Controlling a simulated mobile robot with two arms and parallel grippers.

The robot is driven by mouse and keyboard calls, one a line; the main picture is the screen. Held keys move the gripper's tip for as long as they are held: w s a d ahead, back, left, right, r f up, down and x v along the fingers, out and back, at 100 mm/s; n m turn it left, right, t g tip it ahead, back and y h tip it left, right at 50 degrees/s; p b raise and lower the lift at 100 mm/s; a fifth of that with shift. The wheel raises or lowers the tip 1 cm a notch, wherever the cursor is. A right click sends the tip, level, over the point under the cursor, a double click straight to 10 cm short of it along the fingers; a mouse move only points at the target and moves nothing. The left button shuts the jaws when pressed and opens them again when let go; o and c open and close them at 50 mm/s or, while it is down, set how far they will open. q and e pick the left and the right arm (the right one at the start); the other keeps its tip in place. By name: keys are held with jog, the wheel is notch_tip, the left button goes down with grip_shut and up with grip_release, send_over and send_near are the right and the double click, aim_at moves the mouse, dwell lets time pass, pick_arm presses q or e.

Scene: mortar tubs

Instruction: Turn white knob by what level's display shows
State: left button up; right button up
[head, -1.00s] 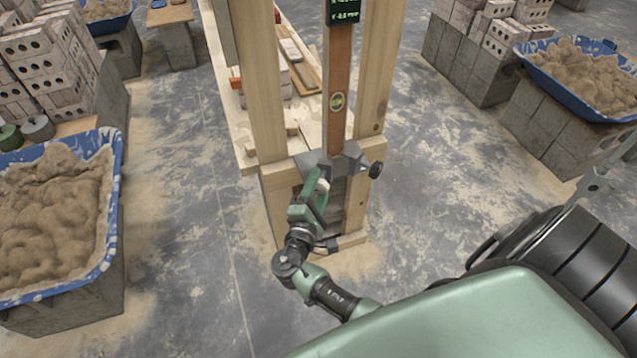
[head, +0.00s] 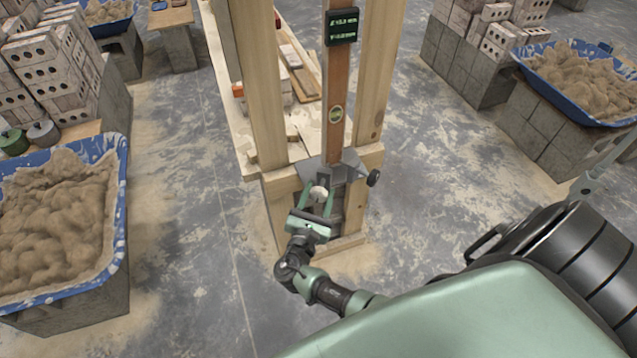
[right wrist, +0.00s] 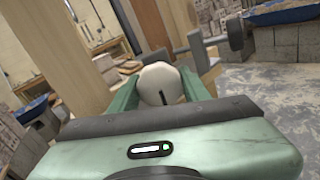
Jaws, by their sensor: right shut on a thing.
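The white knob (head: 318,192) sits low at the front of a grey metal bracket (head: 350,160) between the wooden posts. My right gripper (head: 317,195) is shut on the knob, one finger on each side. In the right wrist view the knob (right wrist: 162,84) shows between the green fingers, with a dark slot mark on its face. The level (head: 338,110) stands upright in the bracket, with a round yellow-green vial. Its dark display (head: 342,25) near the top shows two lines of green text too small to read surely. My left gripper is not in view.
A black knob (head: 373,178) sticks out at the bracket's right side. Wooden posts (head: 262,90) flank the level. Blue tubs of mortar stand at left (head: 122,190) and right (head: 545,82), near stacked bricks.

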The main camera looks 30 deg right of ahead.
jog(key=n+p, duration=0.2)
jog(key=n, duration=0.2)
jog(key=shift+n, duration=0.4)
jog(key=shift+f, duration=0.1)
jog(key=o, duration=1.4)
jog(key=shift+c, duration=0.2)
jog(key=shift+a, duration=0.1)
jog(key=v, duration=0.7)
jog(key=shift+s+a+b, duration=0.25)
jog(key=shift+s+b, duration=0.05)
